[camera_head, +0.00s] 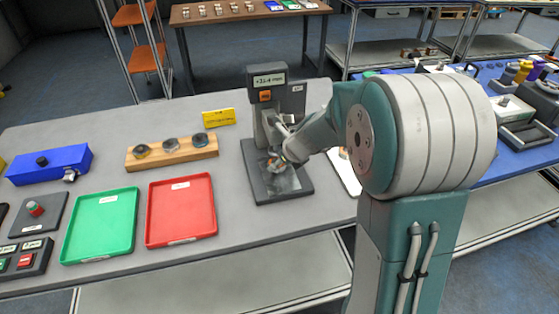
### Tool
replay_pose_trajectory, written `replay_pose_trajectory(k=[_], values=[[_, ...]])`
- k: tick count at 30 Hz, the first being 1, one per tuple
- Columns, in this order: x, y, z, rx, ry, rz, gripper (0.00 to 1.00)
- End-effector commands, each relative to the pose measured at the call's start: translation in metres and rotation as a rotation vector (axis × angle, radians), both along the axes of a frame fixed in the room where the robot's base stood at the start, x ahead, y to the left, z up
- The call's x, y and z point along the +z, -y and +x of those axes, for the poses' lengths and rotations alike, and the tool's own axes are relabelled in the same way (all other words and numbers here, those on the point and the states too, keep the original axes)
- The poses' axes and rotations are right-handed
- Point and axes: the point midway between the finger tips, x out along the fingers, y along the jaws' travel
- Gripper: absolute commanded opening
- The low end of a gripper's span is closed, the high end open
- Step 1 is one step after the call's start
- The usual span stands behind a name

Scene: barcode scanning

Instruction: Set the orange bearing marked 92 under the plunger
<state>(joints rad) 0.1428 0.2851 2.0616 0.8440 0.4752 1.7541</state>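The gauge stand with the plunger (268,100) rises at the back of a dark base plate (263,194). It has a small lit display and an orange button. My gripper (277,165) is low over this plate, in front of the column. My arm and gripper hide the plunger tip, and whether the fingers are shut is unclear. A wooden block (190,156) to the left holds three round dark parts.
A green tray (100,225) and a red tray (181,210) lie left of the stand. A yellow sign (218,117) stands behind. A blue box (50,165) and button boxes are at far left. A white sheet lies right of the plate, partly behind my arm.

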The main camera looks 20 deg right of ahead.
Motion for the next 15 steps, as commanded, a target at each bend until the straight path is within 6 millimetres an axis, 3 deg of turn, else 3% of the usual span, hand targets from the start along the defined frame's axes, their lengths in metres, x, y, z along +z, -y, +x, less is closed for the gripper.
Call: replay_pose_trajectory(k=[2,15], values=[[0.0004,0.0,0.0001,0.0,0.001,0.001,1.0],[0.0021,0.0,0.0006,0.0,0.001,0.001,1.0]])
